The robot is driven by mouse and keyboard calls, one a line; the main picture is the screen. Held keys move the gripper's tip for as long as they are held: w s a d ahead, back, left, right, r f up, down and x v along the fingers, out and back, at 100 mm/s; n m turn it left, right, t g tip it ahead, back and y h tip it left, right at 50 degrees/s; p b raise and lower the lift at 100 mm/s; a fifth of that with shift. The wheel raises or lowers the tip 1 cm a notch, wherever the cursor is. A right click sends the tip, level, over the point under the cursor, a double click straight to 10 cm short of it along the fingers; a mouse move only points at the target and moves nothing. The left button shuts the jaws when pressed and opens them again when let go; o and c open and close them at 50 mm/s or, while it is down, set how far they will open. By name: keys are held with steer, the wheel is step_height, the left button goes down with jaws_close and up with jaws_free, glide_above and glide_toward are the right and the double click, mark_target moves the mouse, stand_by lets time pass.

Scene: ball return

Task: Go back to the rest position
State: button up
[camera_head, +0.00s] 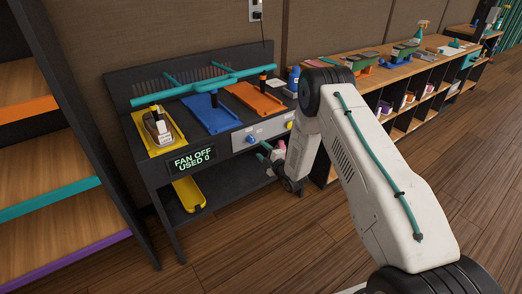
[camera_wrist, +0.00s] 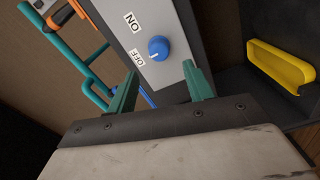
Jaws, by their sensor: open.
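My gripper (camera_head: 271,153) is in front of the ball return's grey control panel (camera_head: 262,137) in the head view. In the wrist view, its two teal fingers (camera_wrist: 158,84) are apart, with nothing between their tips. A blue knob (camera_wrist: 158,48) with ON and OFF labels lies beyond the fingers; its white mark points toward OFF. The blue knob (camera_head: 250,139) also shows in the head view, just above the fingers, and a yellow knob (camera_head: 290,125) is to its right. The display (camera_head: 193,160) reads "FAN OFF USED 0".
The stand holds a yellow tray (camera_head: 158,133) with a brown-and-white item, a blue tray (camera_head: 210,115) and an orange tray (camera_head: 255,99). A yellow trough (camera_head: 188,194) is below. A shelf rack (camera_head: 40,165) stands left; a long bench (camera_head: 400,72) is behind right. Floor in front is clear.

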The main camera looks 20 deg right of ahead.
steer(key=s+d+f+m+g+h, duration=0.25)
steer(key=s+f+m+g, duration=0.2)
steer(key=f, duration=0.45)
steer(key=s+d+r+m+g+h, duration=0.2)
steer(key=s+r+m+g, duration=0.2)
steer(key=s+g, duration=0.1)
steer(key=s+a+r+m+g, duration=0.1)
steer(key=s+r+m+g, duration=0.1)
steer(key=s+r, duration=1.2)
steer(key=s+a+r+m+g, duration=0.1)
steer(key=s+r+m, duration=0.4)
steer(key=s+r, duration=1)
steer(key=s+a+r+m+g+h, duration=0.1)
steer(key=s+r+m+g, duration=0.2)
steer(key=s+r, duration=1.1)
steer(key=shift+s+a+r, duration=0.2)
steer(key=shift+s+a, duration=0.05)
steer(key=shift+s, duration=1)
steer(key=shift+c, duration=0.3)
